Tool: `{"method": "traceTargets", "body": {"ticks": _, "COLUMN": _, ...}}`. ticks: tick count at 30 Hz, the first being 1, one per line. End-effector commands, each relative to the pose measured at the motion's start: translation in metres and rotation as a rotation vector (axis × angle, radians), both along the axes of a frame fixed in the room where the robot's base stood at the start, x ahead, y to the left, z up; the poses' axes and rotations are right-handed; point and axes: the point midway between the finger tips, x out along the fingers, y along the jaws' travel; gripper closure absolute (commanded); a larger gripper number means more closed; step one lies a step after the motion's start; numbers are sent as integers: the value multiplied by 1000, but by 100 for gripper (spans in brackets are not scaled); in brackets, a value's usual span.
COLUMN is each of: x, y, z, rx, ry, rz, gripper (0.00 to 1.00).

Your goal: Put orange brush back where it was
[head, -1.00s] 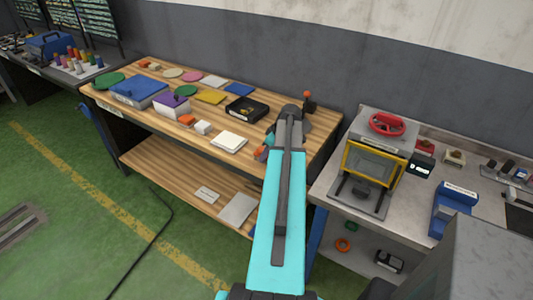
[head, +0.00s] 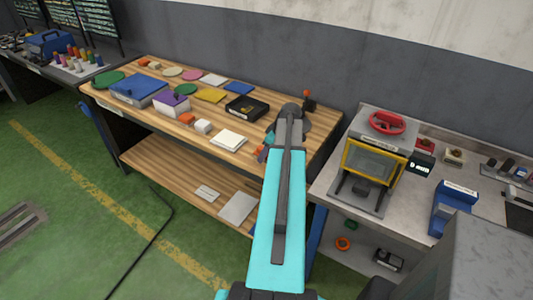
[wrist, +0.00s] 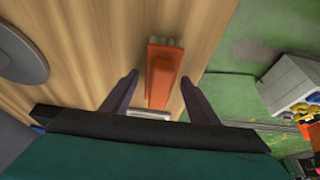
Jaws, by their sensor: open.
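The orange brush (wrist: 161,78) lies on the wooden table top in the wrist view, near the table's edge, with its pale bristle end pointing away from me. My gripper (wrist: 158,80) is open, with one dark finger on each side of the brush. I cannot tell whether the fingers touch it or how high they are above the table. In the head view my arm hides most of this spot, and I cannot make out the brush clearly.
In the head view the wooden table (head: 190,125) holds a black box (head: 247,107), a white pad (head: 229,140) and colored pads. A grey bench with a yellow-framed machine (head: 375,160) stands right. A grey disc (wrist: 22,50) lies left in the wrist view. Green floor lies beyond the table edge.

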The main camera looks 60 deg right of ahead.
Motion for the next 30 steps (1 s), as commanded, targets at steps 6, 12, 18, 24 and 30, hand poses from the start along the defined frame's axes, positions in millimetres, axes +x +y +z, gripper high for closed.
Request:
{"method": "traceTargets", "body": {"ticks": 6, "x": -6, "y": 0, "z": 13, "rx": -1, "ry": -1, "rz": 0, "gripper": 46}}
{"method": "traceTargets", "body": {"ticks": 12, "x": -14, "y": 0, "z": 32, "rx": -2, "ry": -1, "rz": -1, "gripper": 46}}
{"method": "traceTargets", "body": {"ticks": 18, "x": -22, "y": 0, "z": 51, "rx": -2, "ry": -1, "rz": -1, "gripper": 46}}
{"method": "traceTargets", "body": {"ticks": 24, "x": -30, "y": 0, "z": 71, "rx": -1, "ry": -1, "rz": 0, "gripper": 46}}
{"method": "traceTargets", "body": {"ticks": 30, "x": -39, "y": -1, "z": 90, "rx": -2, "ry": -1, "rz": -1, "gripper": 46}}
